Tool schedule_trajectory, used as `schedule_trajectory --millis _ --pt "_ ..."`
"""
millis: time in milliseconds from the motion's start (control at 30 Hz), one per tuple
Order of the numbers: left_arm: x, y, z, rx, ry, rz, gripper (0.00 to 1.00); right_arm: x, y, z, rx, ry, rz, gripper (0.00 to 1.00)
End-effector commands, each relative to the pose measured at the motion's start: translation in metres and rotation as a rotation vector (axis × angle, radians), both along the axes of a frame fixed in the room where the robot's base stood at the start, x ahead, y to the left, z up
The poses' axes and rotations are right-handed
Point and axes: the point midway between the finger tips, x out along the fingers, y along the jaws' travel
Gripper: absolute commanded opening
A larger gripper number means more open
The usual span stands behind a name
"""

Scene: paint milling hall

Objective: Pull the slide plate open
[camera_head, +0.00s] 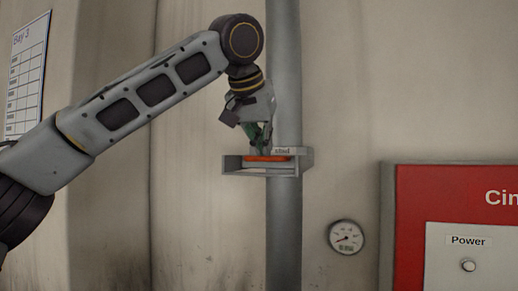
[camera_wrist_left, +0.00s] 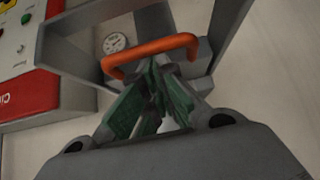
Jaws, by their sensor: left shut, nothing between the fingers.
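The slide plate's orange handle (camera_head: 267,158) shows at the front of a grey metal frame (camera_head: 303,160) fixed on the vertical pipe. In the left wrist view the orange handle (camera_wrist_left: 150,50) is a bar with bent ends, spanning the grey frame (camera_wrist_left: 75,55). My left gripper (camera_head: 262,150) is above the handle, with green-padded fingers pointing down. In the left wrist view its fingertips (camera_wrist_left: 158,65) meet close beside the bar. The fingers are shut with nothing between them. I cannot tell whether they touch the bar. The plate itself is mostly hidden. My right gripper is not in view.
The grey pipe (camera_head: 285,225) runs vertically behind the frame. A round gauge (camera_head: 346,237) is on the wall to the lower right. A red control panel (camera_head: 410,215) with a Power button (camera_head: 468,266) stands at the right. A paper chart (camera_head: 27,75) hangs at the left.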

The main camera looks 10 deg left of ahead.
Motion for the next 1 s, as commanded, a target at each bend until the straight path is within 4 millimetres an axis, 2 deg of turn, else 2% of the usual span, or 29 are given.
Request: schedule_trajectory --millis 267,700,1000 --pt "-0.023 0.0 -0.003 0.002 0.003 -0.003 0.0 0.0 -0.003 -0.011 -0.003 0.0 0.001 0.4" --pt "-0.071 0.01 -0.003 0.002 0.002 -0.003 0.0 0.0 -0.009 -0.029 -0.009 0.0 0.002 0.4" --pt "-0.077 0.011 -0.002 0.003 0.003 -0.002 0.0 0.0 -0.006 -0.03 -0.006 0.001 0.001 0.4"
